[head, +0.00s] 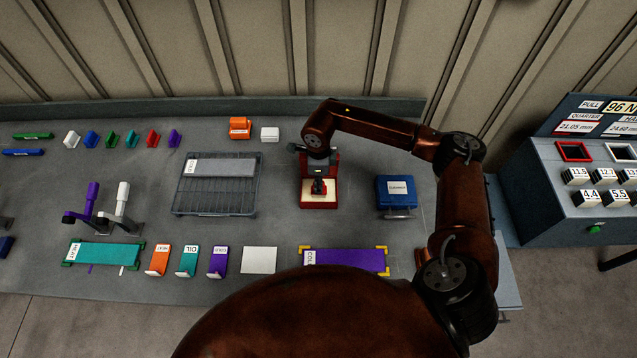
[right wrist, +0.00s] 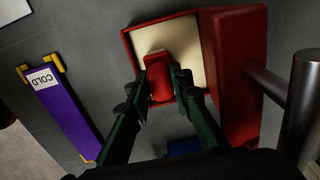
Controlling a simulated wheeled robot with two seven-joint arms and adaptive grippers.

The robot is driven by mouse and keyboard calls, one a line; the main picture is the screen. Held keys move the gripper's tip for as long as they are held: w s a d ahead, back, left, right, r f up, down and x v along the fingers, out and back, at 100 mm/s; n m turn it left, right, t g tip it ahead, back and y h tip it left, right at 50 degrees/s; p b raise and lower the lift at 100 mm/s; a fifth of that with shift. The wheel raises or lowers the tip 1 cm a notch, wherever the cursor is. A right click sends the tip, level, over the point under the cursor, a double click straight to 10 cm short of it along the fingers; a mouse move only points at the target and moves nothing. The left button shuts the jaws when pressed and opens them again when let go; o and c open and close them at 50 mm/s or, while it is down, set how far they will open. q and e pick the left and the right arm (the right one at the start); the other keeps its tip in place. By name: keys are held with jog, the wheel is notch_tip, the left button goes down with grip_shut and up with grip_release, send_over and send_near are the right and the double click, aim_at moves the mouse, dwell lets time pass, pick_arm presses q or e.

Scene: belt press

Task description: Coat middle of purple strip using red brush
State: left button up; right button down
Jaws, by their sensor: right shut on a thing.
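My right gripper (head: 318,186) reaches down over a red tray (head: 334,199) with a cream inside, right of the middle of the table. In the right wrist view the right gripper (right wrist: 163,85) is shut on the red brush (right wrist: 160,77), which is over or on the cream pad (right wrist: 190,38); I cannot tell whether it touches. The purple strip (head: 352,261) lies at the table's front between yellow corner pieces, with a white COLD label at its left end. It also shows in the right wrist view (right wrist: 72,122). My left gripper is out of view.
A blue block (head: 395,190) stands right of the tray, a wire rack (head: 215,201) left of it. A white card (head: 259,260) and orange, teal and purple holders lie left of the strip. A teal strip (head: 108,253) lies front left. Bare table separates tray and strip.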

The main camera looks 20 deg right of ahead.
jog(key=shift+f, duration=0.1)
dwell(0.3)
jog(key=shift+r+p, duration=1)
jog(key=shift+r, duration=1.3)
jog(key=s+a+r+p, duration=0.2)
jog(key=s+a+r, duration=0.1)
jog(key=s, duration=0.3)
jog(key=shift+s+p, duration=0.15)
jog(key=shift+p, duration=0.2)
